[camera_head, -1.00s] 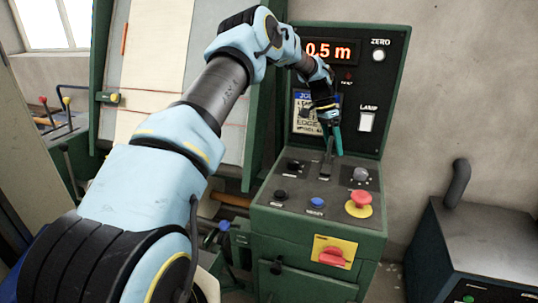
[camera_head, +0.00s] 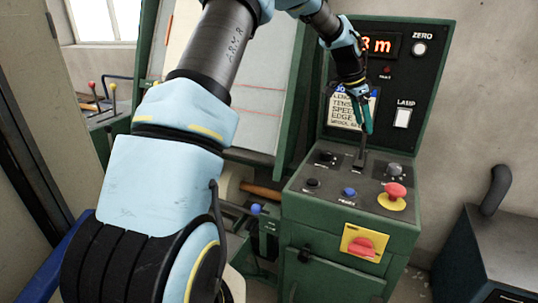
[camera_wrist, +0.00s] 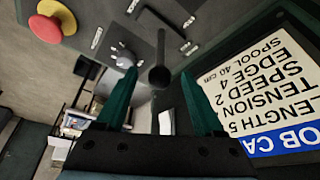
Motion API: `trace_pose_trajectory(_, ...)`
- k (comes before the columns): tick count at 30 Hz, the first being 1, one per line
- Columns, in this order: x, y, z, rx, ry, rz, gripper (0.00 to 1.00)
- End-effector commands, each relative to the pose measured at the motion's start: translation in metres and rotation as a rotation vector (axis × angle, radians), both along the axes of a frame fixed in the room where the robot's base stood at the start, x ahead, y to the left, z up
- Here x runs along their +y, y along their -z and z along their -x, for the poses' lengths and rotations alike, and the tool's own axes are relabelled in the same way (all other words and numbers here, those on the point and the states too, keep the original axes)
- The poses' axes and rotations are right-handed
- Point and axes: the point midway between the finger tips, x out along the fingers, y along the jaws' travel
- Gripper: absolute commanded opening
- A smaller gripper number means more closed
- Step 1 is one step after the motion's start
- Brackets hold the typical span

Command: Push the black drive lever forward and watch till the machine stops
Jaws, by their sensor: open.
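The black drive lever (camera_head: 360,153) stands up from the sloped top of the green control console (camera_head: 345,232). My gripper (camera_head: 367,131) is just above the lever's upper end, its teal fingers pointing down. In the wrist view the lever (camera_wrist: 160,52) shows end-on, with its round dark end between the open fingertips (camera_wrist: 157,75). The fingers stand apart on either side, and I see no grip on it. I cannot tell whether a finger touches it. The red-digit display (camera_head: 380,44) shows "3 m", its left part hidden by my arm.
A red mushroom button (camera_head: 396,191) on yellow, a blue button (camera_head: 349,193) and a grey knob (camera_head: 394,170) surround the lever. A job card (camera_head: 345,112) is behind my gripper. A red-and-yellow switch (camera_head: 361,245) is on the console front. A dark cabinet (camera_head: 490,235) stands right.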

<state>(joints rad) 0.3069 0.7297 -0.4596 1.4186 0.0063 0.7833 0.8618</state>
Motion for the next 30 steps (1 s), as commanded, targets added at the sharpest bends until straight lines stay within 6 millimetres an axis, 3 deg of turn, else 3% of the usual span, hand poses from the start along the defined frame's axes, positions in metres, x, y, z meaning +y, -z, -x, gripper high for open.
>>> trace_pose_trajectory(5,0.014,-0.029,0.001,-0.003,-0.002,0.001,0.70)
trace_pose_trajectory(30,0.167,0.006,0.041,0.060,-0.476,-0.150,0.70)
